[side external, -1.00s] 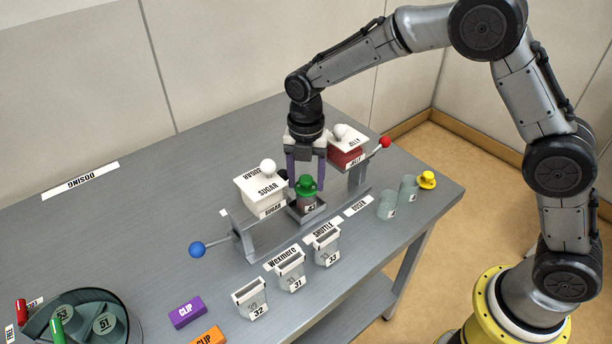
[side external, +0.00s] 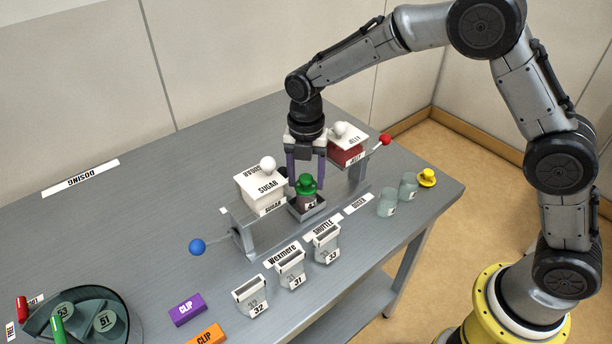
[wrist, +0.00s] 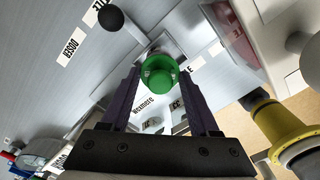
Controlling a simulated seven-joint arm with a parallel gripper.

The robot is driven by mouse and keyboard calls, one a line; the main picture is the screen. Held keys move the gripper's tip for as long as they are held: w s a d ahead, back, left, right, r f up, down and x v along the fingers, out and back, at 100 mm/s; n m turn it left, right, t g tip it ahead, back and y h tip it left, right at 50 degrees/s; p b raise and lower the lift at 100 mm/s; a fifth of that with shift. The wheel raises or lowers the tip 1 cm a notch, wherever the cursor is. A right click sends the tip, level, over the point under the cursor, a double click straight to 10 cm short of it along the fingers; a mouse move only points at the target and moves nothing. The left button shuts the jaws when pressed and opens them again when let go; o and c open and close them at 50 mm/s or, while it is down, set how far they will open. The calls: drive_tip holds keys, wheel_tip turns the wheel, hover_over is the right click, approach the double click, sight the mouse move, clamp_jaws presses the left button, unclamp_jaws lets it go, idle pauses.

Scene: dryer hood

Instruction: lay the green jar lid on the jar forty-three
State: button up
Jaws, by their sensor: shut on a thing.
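The green jar lid (side external: 306,184) has a raised round knob and sits at the top of a small jar (side external: 310,204). The jar's number is only partly legible. The jar stands in a small grey tray (side external: 297,217) on the dosing stand. I cannot tell whether the lid rests fully on the rim. My gripper (side external: 306,178) points straight down, its purple fingers shut on the lid from both sides. In the wrist view the lid (wrist: 159,74) lies between the fingertips of my gripper (wrist: 160,80) and hides the jar beneath.
A white sugar hopper (side external: 262,190) stands close on the left and a red jelly hopper (side external: 346,145) behind right. A blue-knobbed lever (side external: 197,247) juts left. Several numbered pots (side external: 291,268) stand in front. Two glass jars (side external: 387,204) and a yellow lid (side external: 427,178) are to the right.

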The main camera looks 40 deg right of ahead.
drive_tip(key=o, duration=1.4)
drive_tip(key=shift+o, duration=0.2)
drive_tip(key=shift+r, duration=3)
